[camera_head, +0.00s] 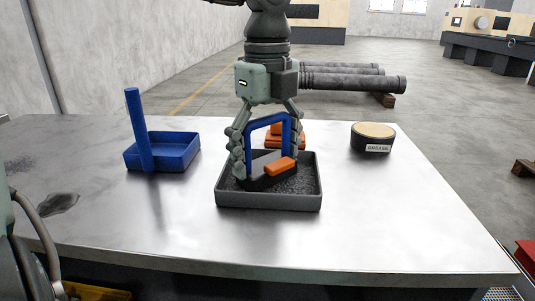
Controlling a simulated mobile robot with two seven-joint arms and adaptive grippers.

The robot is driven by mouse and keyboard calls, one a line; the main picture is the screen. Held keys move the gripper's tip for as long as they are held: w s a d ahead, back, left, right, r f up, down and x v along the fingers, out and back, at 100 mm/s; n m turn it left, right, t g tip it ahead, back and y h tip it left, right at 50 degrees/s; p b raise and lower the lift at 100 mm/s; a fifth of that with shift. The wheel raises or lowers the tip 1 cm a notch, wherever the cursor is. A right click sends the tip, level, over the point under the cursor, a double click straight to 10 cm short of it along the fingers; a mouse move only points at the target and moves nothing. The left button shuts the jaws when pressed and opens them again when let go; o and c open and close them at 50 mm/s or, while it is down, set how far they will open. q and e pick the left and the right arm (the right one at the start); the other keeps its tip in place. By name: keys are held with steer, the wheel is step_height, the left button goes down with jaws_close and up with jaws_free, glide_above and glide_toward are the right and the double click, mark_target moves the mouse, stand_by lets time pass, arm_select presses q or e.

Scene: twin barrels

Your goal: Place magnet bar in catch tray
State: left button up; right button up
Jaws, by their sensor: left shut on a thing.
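My left gripper (267,160) comes down from the top centre, with its fingers around a blue arched handle. Under the handle is a dark bar with an orange block on top, which looks like the magnet bar (281,166). It is in or just above a grey tray (268,202) with dark grains in it; I cannot tell whether it touches the grains. The gripper is shut on it; the fingers hide part of it. A blue tray (181,157) with an upright blue post stands to the left. Which tray is the catch tray is not marked. My right gripper is not in view.
An orange object (287,138) lies behind the grey tray, partly hidden. A round black grease tin (373,138) stands to the right. A dark stain (57,203) marks the metal table (390,225) at left. The table's front and right are clear.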

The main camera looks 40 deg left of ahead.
mark_target(268, 116)
arm_select(q)
steer(key=shift+f, duration=0.1)
steer(key=o, duration=1.4)
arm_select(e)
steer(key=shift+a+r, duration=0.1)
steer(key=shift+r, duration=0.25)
arm_select(q)
steer(key=shift+r, duration=0.3)
step_height(268, 116, up, 12)
steer(key=shift+f+p, duration=0.15)
steer(key=shift+p, duration=0.2)
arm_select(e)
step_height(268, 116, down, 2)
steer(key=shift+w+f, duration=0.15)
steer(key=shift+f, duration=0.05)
